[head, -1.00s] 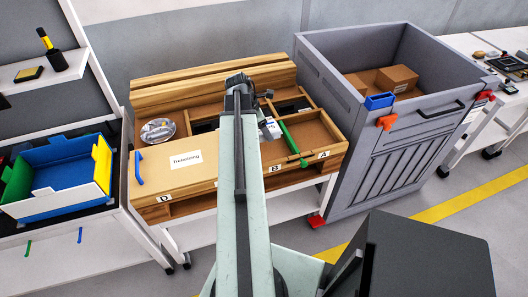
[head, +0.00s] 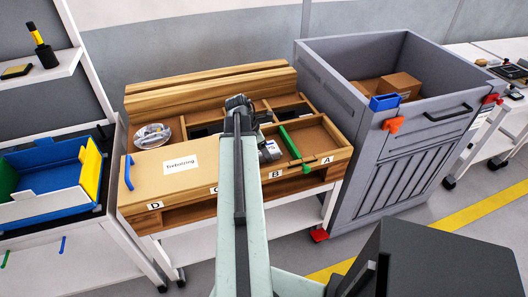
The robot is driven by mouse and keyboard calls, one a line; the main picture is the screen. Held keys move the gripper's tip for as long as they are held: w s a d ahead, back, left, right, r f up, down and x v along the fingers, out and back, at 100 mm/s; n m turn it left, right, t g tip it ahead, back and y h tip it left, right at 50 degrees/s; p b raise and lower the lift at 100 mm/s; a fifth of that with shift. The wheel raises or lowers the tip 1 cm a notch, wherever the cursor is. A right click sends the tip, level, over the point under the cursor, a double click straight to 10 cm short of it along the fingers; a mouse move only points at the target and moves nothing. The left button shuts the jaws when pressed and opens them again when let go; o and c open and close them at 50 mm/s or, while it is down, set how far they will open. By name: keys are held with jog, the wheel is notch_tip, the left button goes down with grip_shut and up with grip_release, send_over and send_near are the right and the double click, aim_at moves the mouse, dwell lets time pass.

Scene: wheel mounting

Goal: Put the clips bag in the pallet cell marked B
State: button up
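The clips bag (head: 270,151) is a small grey and white packet whose label shows only "PS". It is just right of my arm, over the front of the cell marked B (head: 275,174) and left of the green bar. My gripper (head: 265,118) is at the arm's far end above the bag, partly hidden by my arm. It appears shut on the bag, though its fingertips are not clear. The wooden pallet (head: 185,208) has front marks D, C, B and A. My arm covers part of mark C and of cell B, so I cannot tell whether the bag touches the floor.
A green bar (head: 295,149) divides B from A. A lid with a paper label (head: 181,164) and blue handle covers the pallet's left front. A clear bag (head: 152,136) lies behind it. A grey bin (head: 385,165) stands right, a blue tray (head: 45,180) left. Cell A looks empty.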

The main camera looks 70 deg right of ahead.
jog(key=o, duration=1.4)
jog(key=shift+f, duration=0.1)
jog(key=shift+o, duration=0.2)
jog(key=shift+r+p, duration=0.4)
jog(key=shift+p, duration=0.05)
jog(key=p+v, duration=1)
jog(key=v, duration=0.1)
jog(key=shift+r+p, duration=0.3)
jog(key=shift+p, duration=0.05)
jog(key=shift+w+a, duration=0.1)
jog(key=shift+a, duration=0.05)
